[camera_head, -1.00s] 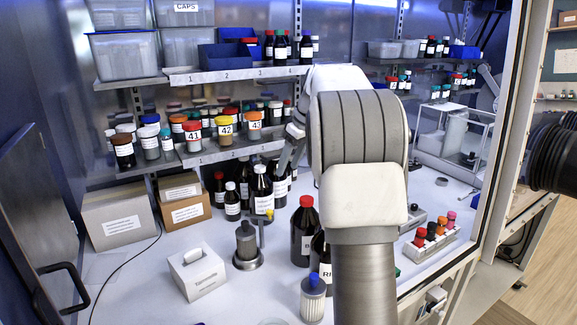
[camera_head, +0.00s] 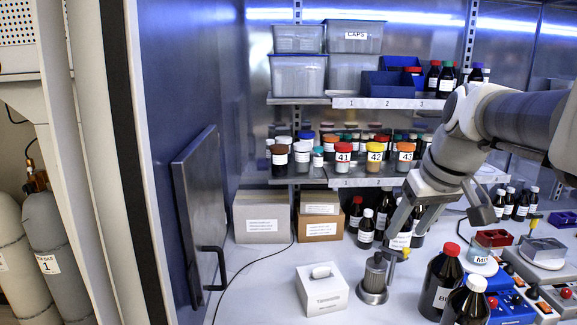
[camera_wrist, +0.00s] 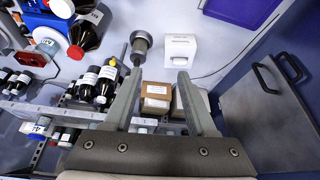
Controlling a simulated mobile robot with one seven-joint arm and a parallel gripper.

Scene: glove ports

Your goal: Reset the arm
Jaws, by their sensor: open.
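My gripper (camera_head: 438,228) is in the right half of the head view, with its two grey fingers spread and pointing down over the bench. In the wrist view my gripper (camera_wrist: 160,74) is open, with nothing between the fingers. My arm comes in from the right edge of the head view. The fingers are in front of the shelf edge and the dark bottles; how far apart they are from these I cannot tell.
A grey metal stand (camera_head: 375,275), a white tissue box (camera_head: 323,289) and large brown bottles (camera_head: 441,281) stand on the bench. Shelves hold jars such as the one marked 42 (camera_head: 375,157). A door with a black handle (camera_head: 215,268) is at left. Bench between door and tissue box is mostly clear.

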